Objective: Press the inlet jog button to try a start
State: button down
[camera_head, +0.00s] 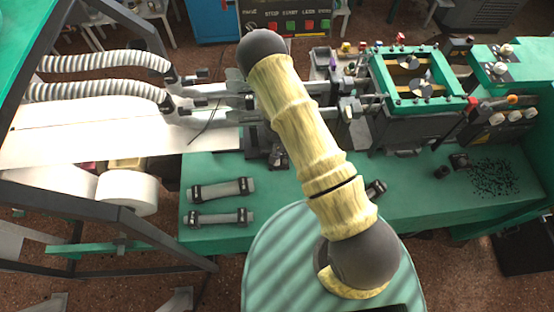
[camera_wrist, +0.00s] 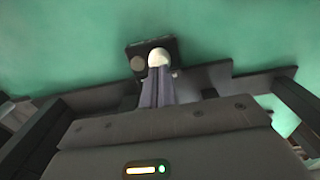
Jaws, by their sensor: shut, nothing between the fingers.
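In the wrist view, a small dark box (camera_wrist: 165,44) sits against a green surface. It carries a pale round button (camera_wrist: 159,56) and a greyer round button (camera_wrist: 138,64) to its left. I cannot read any label to tell which is the inlet jog button. My gripper (camera_wrist: 157,72) is shut and empty, its fingertips right at the lower edge of the pale button in the picture. Whether they touch it or press it in, I cannot tell. In the head view my arm covers much of the middle, and I cannot make out the gripper clearly.
In the head view, the green machine bed (camera_head: 300,222) bears two grey cylinders (camera_head: 220,202) at left. A green-framed unit (camera_head: 412,104) stands at right. Ribbed hoses (camera_head: 100,91) run at left. A panel with coloured buttons (camera_head: 290,25) is at the top.

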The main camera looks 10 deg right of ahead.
jog(key=shift+s+f+b, duration=0.15)
jog(key=shift+f+b, duration=0.15)
jog(key=shift+f, duration=0.05)
jog(key=shift+f+b, duration=0.75)
jog(key=shift+b, duration=0.15)
dwell(0.3)
dwell(0.5)
jog(key=shift+r+p, duration=0.8)
jog(key=shift+r, duration=0.4)
jog(key=shift+r+p, duration=1)
jog(key=shift+r, duration=0.5)
